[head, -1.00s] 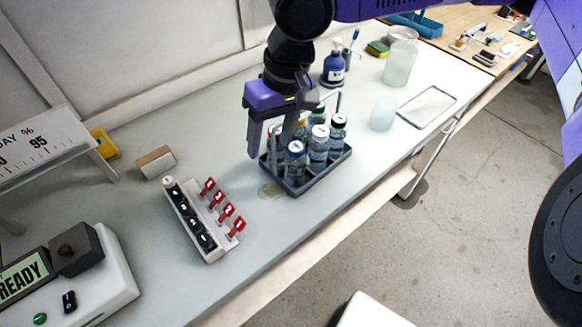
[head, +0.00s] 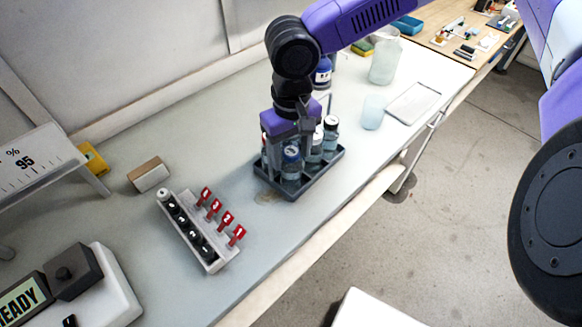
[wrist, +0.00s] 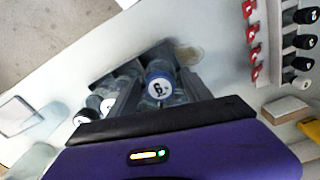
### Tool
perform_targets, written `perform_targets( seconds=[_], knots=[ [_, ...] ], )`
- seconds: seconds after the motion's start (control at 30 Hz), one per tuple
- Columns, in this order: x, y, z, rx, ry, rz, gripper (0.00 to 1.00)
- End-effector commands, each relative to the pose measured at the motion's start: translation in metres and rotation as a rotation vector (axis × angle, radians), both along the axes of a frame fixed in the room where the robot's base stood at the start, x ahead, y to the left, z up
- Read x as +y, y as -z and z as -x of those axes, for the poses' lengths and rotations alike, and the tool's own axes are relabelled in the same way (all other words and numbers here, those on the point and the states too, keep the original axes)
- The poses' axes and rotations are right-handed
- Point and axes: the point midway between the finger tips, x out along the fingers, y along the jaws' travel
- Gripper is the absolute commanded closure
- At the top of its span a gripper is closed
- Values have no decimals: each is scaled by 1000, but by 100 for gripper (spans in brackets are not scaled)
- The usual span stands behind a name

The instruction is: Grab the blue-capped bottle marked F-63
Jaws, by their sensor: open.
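The blue-capped bottle (head: 291,167) stands in the near-left part of the dark grey rack (head: 293,192). In the wrist view, a blue-rimmed bottle cap (wrist: 160,82) shows a white top with a mark like "6"; the full mark is not readable. My gripper (head: 288,143) points down over the rack. Its open fingers are on either side of this bottle in the wrist view; I cannot tell whether they touch it. The bottle's lower part is hidden by the rack. Other bottles (head: 330,135), with white and black caps, stand to the right, partly behind my gripper.
A white holder with black-capped vials and red tags (head: 205,235) stands left of the rack. A frosted cup (head: 373,112), a beaker (head: 384,65) and a metal tray (head: 413,103) lie to the right. The bench's front edge is close to the rack.

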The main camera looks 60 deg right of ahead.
Motion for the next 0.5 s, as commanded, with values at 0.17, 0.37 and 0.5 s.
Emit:
perform_targets(
  seconds=[0.17, 0.37, 0.5],
  knots=[
    [0, 10, 0, -1, 1, 0, 43],
    [0, 10, 0, -1, 1, 0, 47],
    [0, 10, 0, -1, 1, 0, 74]
  ],
)
